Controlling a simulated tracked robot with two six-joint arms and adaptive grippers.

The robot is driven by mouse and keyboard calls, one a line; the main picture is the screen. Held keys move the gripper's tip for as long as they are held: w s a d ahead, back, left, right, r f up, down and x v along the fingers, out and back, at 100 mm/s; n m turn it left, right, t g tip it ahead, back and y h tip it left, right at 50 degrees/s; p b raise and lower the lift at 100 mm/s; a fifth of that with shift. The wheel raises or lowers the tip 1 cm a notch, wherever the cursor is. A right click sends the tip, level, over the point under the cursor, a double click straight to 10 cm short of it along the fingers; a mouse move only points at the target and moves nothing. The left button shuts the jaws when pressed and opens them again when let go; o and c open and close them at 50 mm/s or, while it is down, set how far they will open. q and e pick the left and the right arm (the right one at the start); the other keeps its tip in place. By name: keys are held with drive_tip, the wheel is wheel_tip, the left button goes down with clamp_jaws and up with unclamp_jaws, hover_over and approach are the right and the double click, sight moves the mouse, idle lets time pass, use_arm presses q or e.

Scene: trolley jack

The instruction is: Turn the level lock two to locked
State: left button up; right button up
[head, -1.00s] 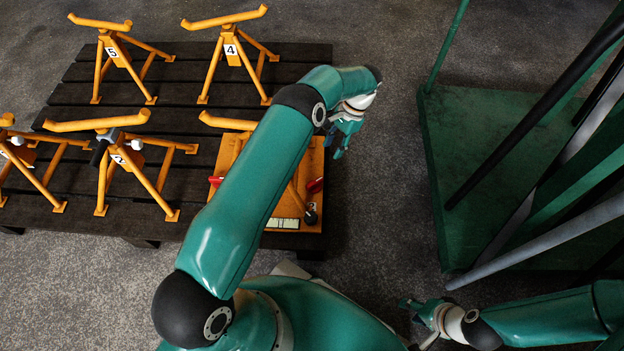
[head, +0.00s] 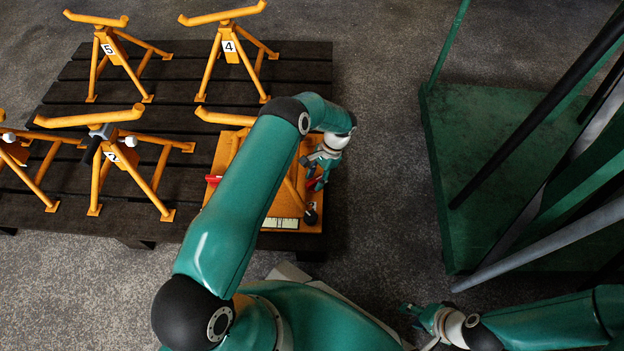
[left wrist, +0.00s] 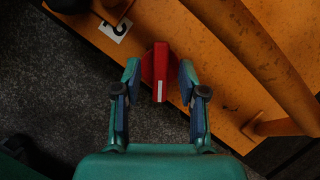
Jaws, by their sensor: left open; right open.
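A red knob (left wrist: 160,72) with a white line sits on the orange base plate (left wrist: 232,110) in the left wrist view. Its white line points down the picture, towards my gripper. A white label (left wrist: 115,30), apparently a 2, lies up and left of it. My left gripper (left wrist: 160,76) is open, with one finger on each side of the knob; I cannot tell whether they touch it. In the head view my left gripper (head: 318,172) is at the plate's right edge and partly covers the red knob (head: 313,184). My right gripper (head: 425,315) is open and empty, low at the right.
A second red knob (head: 212,180) shows at the plate's left side. Several orange stands, including numbers 5 (head: 108,50) and 4 (head: 229,47), stand on the dark slatted pallet (head: 180,72). A green rack (head: 470,190) holding long bars stands at right, with bare floor between.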

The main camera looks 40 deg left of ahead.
use_arm(q)
drive_tip(key=shift+s+a+f, duration=0.1)
drive_tip(key=shift+s+f, duration=0.1)
drive_tip(key=shift+f, duration=0.25)
